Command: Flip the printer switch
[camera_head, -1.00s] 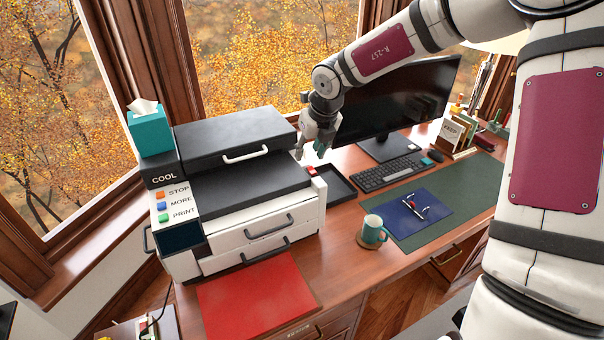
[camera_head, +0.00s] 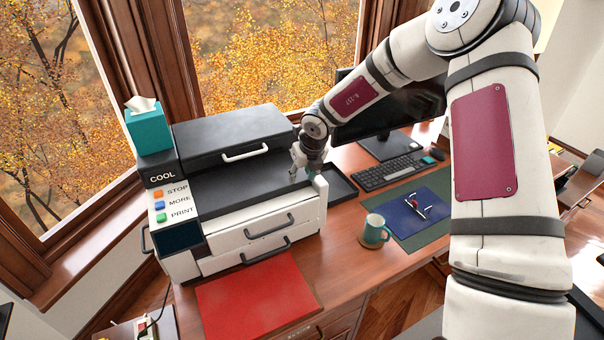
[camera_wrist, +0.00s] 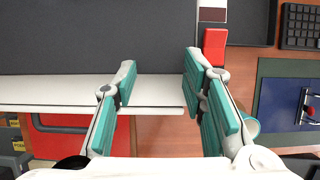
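The white and black printer (camera_head: 262,222) stands on the left part of the desk. Its red switch (camera_wrist: 214,46) shows in the wrist view, at the printer's right end. There it lies just beyond and to the right of my right fingertip; I cannot tell whether they touch. In the head view my gripper hides the switch. My gripper (camera_head: 303,174) is over the printer's front right corner, pointing down. In the wrist view my gripper (camera_wrist: 160,70) has its teal-padded fingers apart, with nothing held between them.
A teal tissue box (camera_head: 149,131) sits on the printer's left. A black tray (camera_head: 340,184) lies right of the printer, with a keyboard (camera_head: 390,172) and monitor (camera_head: 383,146) beyond. A teal mug (camera_head: 374,232) and red mat (camera_head: 257,299) are in front.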

